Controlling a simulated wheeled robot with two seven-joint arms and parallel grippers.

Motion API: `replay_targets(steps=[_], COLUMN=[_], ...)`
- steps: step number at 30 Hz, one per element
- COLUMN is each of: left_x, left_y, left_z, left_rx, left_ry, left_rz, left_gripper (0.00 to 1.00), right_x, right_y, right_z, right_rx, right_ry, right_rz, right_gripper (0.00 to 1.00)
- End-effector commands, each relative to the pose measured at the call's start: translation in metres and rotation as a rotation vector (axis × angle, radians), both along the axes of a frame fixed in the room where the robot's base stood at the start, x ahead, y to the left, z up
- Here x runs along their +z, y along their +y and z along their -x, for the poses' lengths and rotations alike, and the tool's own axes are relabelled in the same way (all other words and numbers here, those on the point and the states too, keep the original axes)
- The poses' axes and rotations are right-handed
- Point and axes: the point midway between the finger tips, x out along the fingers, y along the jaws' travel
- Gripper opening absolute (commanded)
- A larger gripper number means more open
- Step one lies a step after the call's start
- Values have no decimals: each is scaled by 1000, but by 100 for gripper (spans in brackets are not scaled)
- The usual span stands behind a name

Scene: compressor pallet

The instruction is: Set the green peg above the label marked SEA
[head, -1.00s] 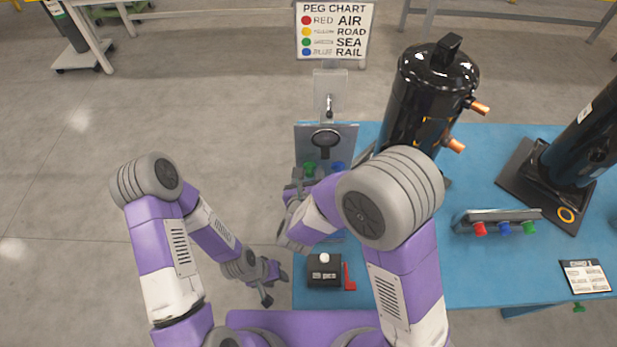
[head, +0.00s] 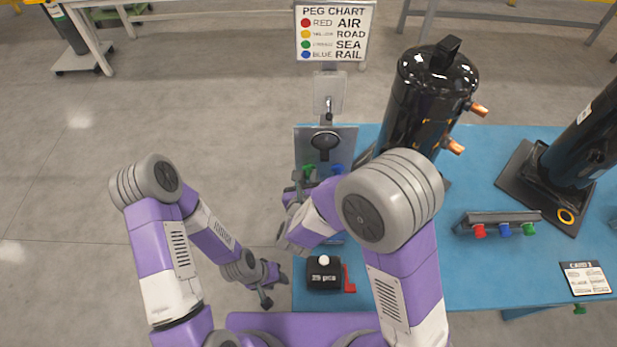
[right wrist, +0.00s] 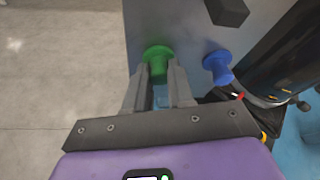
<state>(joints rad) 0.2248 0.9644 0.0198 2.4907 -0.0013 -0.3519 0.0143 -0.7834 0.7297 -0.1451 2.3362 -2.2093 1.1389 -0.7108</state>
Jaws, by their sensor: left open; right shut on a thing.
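The green peg (right wrist: 157,58) is between the fingers of my right gripper (right wrist: 161,85), which is shut on it. The peg's round head faces the grey upright panel (right wrist: 185,22); I cannot tell whether it touches or sits in it. In the head view the green peg (head: 308,170) and my right gripper (head: 299,182) are at the panel's lower left. A blue peg (right wrist: 217,66) is on the panel to the right. The word SEA (head: 351,44) stands by a green dot on the peg chart; no SEA label is readable on the panel. My left gripper (head: 268,287) is open and empty, left of the table.
A black compressor (head: 425,100) stands right of the panel. A rack (head: 497,217) with red, blue and green pegs is on the blue table (head: 440,265). A black box (head: 323,272) with a white button and a red piece lies near the front edge.

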Motion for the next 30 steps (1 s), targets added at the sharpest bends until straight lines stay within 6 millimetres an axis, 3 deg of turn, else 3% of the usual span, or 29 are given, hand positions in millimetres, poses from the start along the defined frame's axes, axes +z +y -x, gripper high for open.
replay_targets(steps=[7, 30], left_x=[-1, -7], left_y=[0, 0], left_z=[0, 0], left_rx=[0, 0], left_ry=[0, 0], left_rz=[0, 0], left_gripper=[43, 43], right_x=[0, 0], right_y=[1, 1], right_z=[3, 42], right_rx=[1, 2], right_ry=[-1, 0], right_rz=[0, -1], right_gripper=[0, 0])
